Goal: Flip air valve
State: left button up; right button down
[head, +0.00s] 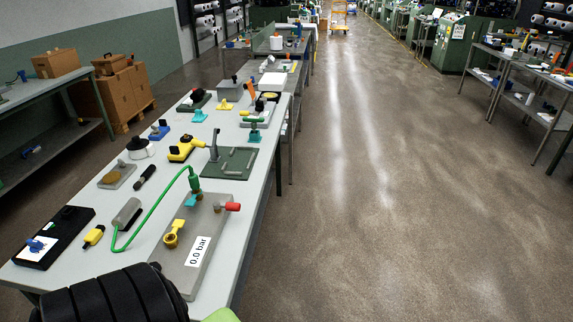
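A grey plate (207,222) lies on the near part of the long table, with a white label (198,251) reading "0.0 bar". On it are a yellow fitting (173,236), a small teal part (190,201) and a red knob or handle (232,206) at the right edge. A green connector (194,179) stands at its far end, with a green hose (153,211) curving down to the left. I cannot tell for sure which of these is the valve's lever. Neither gripper's fingers show.
The long table (228,107) holds several tools: a black tray (56,236), a grey cylinder (127,214), a yellow tool (185,148) and a dark green plate (229,163). A black ribbed shape (110,297) covers the table's near end. The floor (400,200) to the right is clear.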

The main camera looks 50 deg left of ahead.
aim_at(230, 206)
jog(key=i+l+u, duration=0.15)
jog(key=i, duration=0.25)
jog(key=i+l+u, duration=0.15)
jog(key=i+l, duration=0.2)
jog(key=i+j+u, duration=0.1)
jog(key=i+u, duration=0.15)
jog(key=u, duration=0.15)
jog(key=i+u, duration=0.25)
jog(key=u, duration=0.15)
jog(key=i+u, duration=0.35)
jog(key=i+l+u, duration=0.15)
jog(key=u, duration=0.25)
jog(key=i+u, duration=0.2)
jog(key=u, duration=0.3)
jog(key=i+u, duration=0.2)
jog(key=u, duration=0.3)
jog(key=i+u, duration=0.2)
jog(key=u, duration=0.25)
jog(key=i+l+u, duration=0.2)
jog(key=u, duration=0.3)
jog(key=k+j, duration=0.25)
jog(key=j, duration=0.05)
